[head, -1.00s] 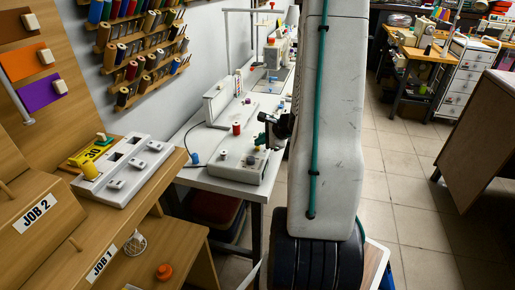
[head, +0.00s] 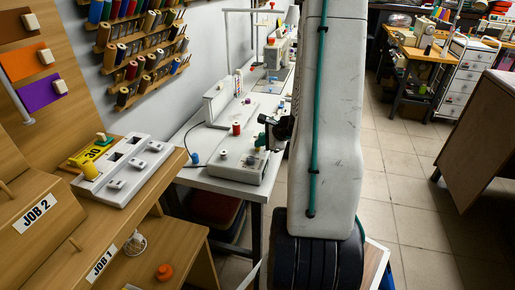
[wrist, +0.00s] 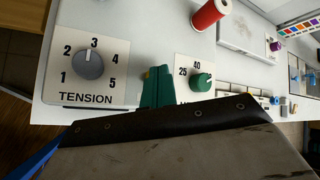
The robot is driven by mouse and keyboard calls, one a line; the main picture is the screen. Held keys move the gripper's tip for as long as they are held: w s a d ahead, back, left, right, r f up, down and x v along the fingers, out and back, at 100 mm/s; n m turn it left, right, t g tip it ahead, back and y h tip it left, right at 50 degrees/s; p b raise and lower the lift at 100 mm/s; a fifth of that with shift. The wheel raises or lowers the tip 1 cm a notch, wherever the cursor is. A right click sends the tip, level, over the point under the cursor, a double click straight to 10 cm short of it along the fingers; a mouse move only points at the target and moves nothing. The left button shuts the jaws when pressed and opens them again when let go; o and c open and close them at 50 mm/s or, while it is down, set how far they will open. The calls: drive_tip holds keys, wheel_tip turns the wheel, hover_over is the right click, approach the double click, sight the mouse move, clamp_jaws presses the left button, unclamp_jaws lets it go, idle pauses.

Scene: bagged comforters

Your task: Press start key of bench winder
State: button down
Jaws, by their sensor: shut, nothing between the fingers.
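The bench winder (head: 235,172) is the white machine on the long white table in the head view. My gripper (wrist: 156,76) has green fingers, shut and empty, over the panel between the dial and the knob. I cannot tell whether the fingertips touch it. I cannot make out a start key; my gripper's dark body hides the lower panel.
A red thread spool (wrist: 208,15) stands beyond the knob and also shows in the head view (head: 236,129). A wooden bench (head: 180,260) with a white keyed box (head: 125,172) is at the left. Tiled floor (head: 400,190) is open at the right.

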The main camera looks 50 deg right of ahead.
drive_tip(key=shift+r, duration=0.8)
wheel_tip(320, 180, up, 5)
idle(0.4)
idle(0.7)
